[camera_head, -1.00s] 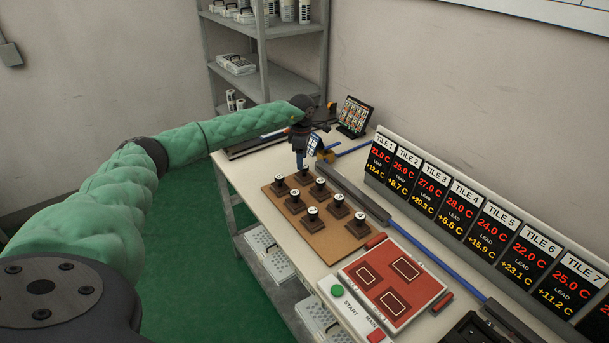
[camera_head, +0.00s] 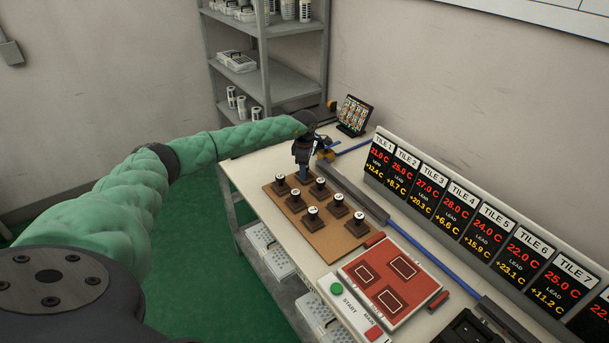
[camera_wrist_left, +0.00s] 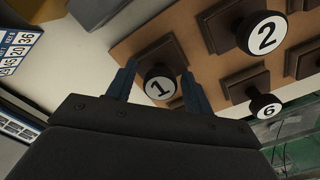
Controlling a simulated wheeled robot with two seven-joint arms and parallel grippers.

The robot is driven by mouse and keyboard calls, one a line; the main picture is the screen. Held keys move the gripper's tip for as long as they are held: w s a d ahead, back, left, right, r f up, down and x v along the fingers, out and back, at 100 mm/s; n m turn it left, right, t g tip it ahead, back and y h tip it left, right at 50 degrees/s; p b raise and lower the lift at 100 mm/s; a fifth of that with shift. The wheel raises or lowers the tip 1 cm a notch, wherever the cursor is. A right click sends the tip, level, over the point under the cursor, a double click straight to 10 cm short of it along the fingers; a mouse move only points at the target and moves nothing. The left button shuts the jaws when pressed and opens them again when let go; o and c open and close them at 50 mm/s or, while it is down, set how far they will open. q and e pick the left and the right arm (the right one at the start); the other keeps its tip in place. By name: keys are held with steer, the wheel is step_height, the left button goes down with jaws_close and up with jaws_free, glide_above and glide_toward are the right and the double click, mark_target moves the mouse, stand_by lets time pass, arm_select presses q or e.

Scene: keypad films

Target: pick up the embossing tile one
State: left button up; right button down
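The embossing tile one shows in the left wrist view as a dark block with a round knob (camera_wrist_left: 158,88) whose white cap reads 1. My left gripper (camera_wrist_left: 156,88) is open there, with one blue finger on each side of that knob; I cannot tell whether they touch it. In the head view my left gripper (camera_head: 304,172) points down at the back corner of the brown board (camera_head: 310,238) and hides tile one. Tile 2 (camera_wrist_left: 262,33) and tile 6 (camera_wrist_left: 264,105) stand beside it in the wrist view. My right gripper is not in view.
Several similar tiles stand close by on the board. A red panel (camera_head: 419,291) with a green start button (camera_head: 337,288) lies in front. A row of tile displays (camera_head: 461,213) lines the wall side. A small picture stand (camera_head: 355,115) is behind.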

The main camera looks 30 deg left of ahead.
arm_select(q)
steer(key=c, duration=0.9)
steer(key=shift+r, duration=0.15)
